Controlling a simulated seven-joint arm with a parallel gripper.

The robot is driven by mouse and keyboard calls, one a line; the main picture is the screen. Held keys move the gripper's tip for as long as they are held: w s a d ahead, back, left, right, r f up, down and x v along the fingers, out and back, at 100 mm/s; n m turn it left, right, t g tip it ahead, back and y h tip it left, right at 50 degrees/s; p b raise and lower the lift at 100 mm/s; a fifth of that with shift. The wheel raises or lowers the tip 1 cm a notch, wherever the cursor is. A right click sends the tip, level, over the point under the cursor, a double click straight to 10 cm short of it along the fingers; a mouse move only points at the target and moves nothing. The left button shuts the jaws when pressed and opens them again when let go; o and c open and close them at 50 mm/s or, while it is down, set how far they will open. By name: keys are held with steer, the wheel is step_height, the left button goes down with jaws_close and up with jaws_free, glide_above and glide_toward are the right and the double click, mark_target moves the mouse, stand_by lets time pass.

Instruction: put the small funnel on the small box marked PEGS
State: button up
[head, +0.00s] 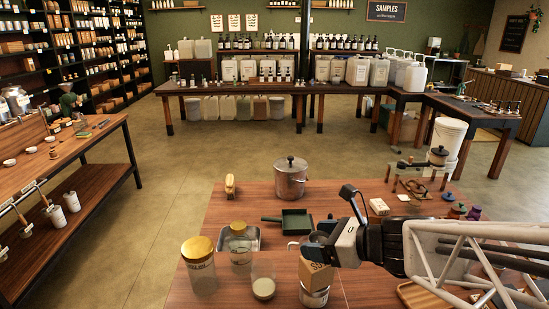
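My gripper (308,247) is over the front middle of the table, at the end of my arm reaching in from the right. Its fingers are small and partly hidden by its body, so I cannot tell whether they are open or shut. A brown cardboard box (315,271) with partly visible dark lettering shows just below it, above a metal tin (315,298); I cannot tell whether the gripper touches the box. A small pale box (379,206) lies right of my gripper; its marking is too small to read. I cannot make out the small funnel.
A green dustpan-like scoop (288,222), a lidded steel pot (291,178) and a yellow-handled brush (230,186) are farther back. The wooden table (245,205) is bare between them.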

mark_target(321, 238)
steer(key=shift+r, duration=0.2)
stand_by(0.3)
steer(key=shift+v, duration=2.55)
steer(key=shift+r, duration=3.5)
steer(key=s+d+f+n+g+h, duration=0.1)
steer(key=s+f+n+h, duration=0.1)
steer(key=n, duration=0.6)
steer(key=s+d+f+n+g+h, duration=0.1)
steer(key=s+f+n+g+h, duration=0.1)
steer(key=s+n+h, duration=0.3)
steer(key=s+d+f+n+g+h, duration=0.1)
steer(key=s+f+n+g+h, duration=0.1)
steer(key=n, duration=0.9)
steer(key=shift+s+d+f+n+h, duration=0.15)
steer(key=shift+s+f+h, duration=0.25)
steer(key=shift+h, duration=0.2)
steer(key=shift+s+d+f+n+h, duration=0.15)
steer(key=shift+s+f+h, duration=0.15)
steer(key=shift+s+h, duration=0.25)
